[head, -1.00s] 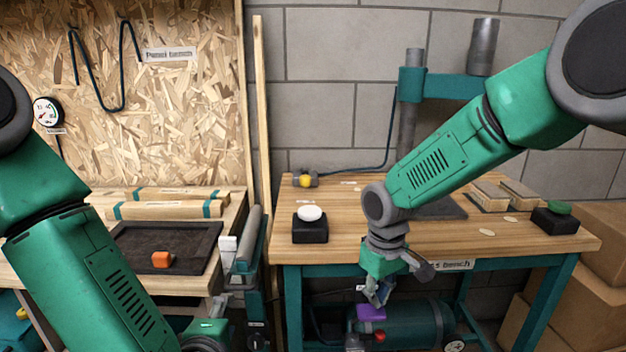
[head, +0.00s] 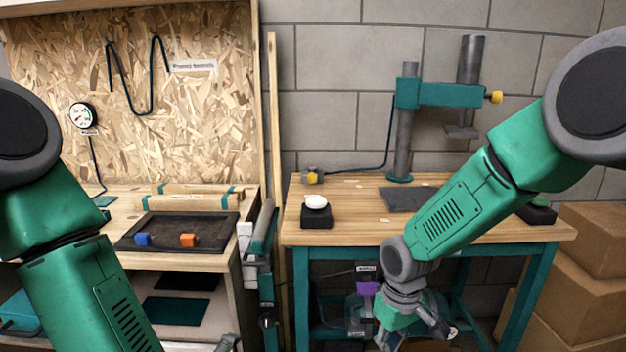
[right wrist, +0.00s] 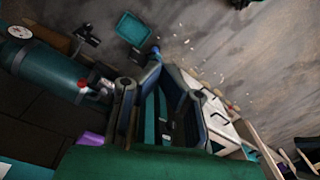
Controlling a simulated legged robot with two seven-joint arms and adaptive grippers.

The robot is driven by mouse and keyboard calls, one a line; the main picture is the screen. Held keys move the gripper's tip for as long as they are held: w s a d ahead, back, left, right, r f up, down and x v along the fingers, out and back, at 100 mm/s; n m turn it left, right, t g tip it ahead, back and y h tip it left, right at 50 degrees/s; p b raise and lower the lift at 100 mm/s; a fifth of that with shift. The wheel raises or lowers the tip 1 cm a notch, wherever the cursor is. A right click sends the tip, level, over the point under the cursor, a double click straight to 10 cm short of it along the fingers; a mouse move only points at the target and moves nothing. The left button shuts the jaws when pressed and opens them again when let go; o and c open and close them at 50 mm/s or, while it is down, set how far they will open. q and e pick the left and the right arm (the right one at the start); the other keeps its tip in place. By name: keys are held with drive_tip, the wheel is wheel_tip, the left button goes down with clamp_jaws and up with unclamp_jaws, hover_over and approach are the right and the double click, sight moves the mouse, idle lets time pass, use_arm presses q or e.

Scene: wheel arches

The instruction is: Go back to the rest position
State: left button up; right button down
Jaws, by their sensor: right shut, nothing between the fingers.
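My right arm reaches in from the right in the head view, bent down in front of the right bench. My right gripper (head: 428,335) hangs low before the bench's front, near the bottom edge. In the right wrist view my right gripper (right wrist: 158,65) is shut, with nothing held. My left arm comes down along the left edge. A small grey piece at the bottom edge may belong to my left gripper (head: 228,343); its jaws cannot be made out.
An orange block (head: 188,240) and a blue block (head: 142,239) lie in a dark tray (head: 215,233) on the left bench. A white button (head: 316,202) stands on the right bench (head: 350,226). Cardboard boxes (head: 590,255) stack at right. A teal tank (right wrist: 45,70) shows in the wrist view.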

drive_tip(key=s+d+f+m, duration=0.1)
drive_tip(key=s+d+f, duration=0.1)
drive_tip(key=s+f, duration=0.45)
drive_tip(key=s+d+f+m, duration=0.1)
drive_tip(key=s+d+f, duration=0.2)
drive_tip(key=s+f, duration=0.3)
use_arm(q)
drive_tip(key=s+a+f+m+g, duration=0.3)
drive_tip(key=s+a+f+m, duration=0.1)
drive_tip(key=s, duration=0.5)
drive_tip(key=s+a+f+m+g, duration=0.4)
drive_tip(key=s+a+f+m, duration=0.1)
drive_tip(key=s+f+m, duration=0.1)
drive_tip(key=s+a+f+m+g, duration=0.4)
drive_tip(key=s+f+m, duration=0.1)
drive_tip(key=s, duration=0.6)
drive_tip(key=shift+s+a+f+m+y+p, duration=0.3)
drive_tip(key=shift+f+m+p, duration=0.1)
drive_tip(key=shift+f, duration=0.4)
use_arm(e)
drive_tip(key=s+d+m, duration=0.1)
drive_tip(key=s+d, duration=0.3)
drive_tip(key=s, duration=0.5)
drive_tip(key=s+d+m, duration=0.1)
drive_tip(key=s+d, duration=0.3)
drive_tip(key=s, duration=0.6)
drive_tip(key=shift+d+f+m+t+h, duration=0.3)
drive_tip(key=shift+d+f+m+t, duration=0.05)
drive_tip(key=shift+f+m+t, duration=0.1)
